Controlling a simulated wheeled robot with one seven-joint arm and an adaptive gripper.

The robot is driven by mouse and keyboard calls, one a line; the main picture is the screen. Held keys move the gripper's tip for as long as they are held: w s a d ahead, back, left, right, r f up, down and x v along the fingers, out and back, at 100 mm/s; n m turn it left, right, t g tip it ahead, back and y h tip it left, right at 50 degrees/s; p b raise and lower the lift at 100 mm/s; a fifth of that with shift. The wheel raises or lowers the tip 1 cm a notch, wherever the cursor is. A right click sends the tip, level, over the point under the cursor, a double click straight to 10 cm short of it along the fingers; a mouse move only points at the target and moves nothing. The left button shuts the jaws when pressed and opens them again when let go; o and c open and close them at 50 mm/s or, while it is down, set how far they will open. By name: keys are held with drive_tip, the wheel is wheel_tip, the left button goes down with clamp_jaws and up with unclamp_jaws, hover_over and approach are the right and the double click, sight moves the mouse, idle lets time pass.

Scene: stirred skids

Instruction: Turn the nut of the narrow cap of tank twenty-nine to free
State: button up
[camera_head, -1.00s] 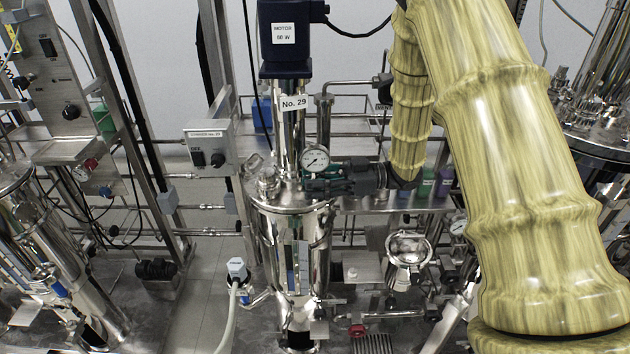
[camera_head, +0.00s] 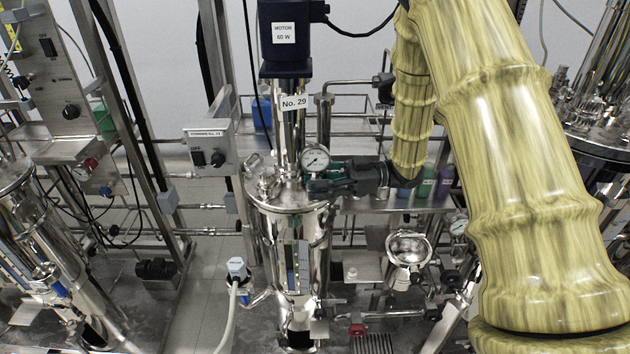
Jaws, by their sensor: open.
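Tank twenty-nine (camera_head: 303,240) is a shiny steel vessel in the middle of the head view, with a "No. 29" label (camera_head: 293,102) on the column above its lid. My gripper (camera_head: 320,181) is dark with green finger parts. It reaches in from the right over the right side of the lid (camera_head: 288,203), just below the round pressure gauge (camera_head: 315,158). It is open, and I see nothing held in it. The narrow cap and its nut cannot be made out; the gripper may hide them. A clamped fitting (camera_head: 267,183) stands on the lid's left side.
A dark blue motor (camera_head: 286,35) stands above the tank. A switch box (camera_head: 209,148) is to the left. Pipes and rails run behind, with small coloured bottles (camera_head: 443,185) on the right. A steel funnel-like vessel (camera_head: 408,248) stands below my arm.

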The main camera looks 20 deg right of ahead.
drive_tip(key=d, duration=0.7)
drive_tip(key=shift+s, duration=0.45)
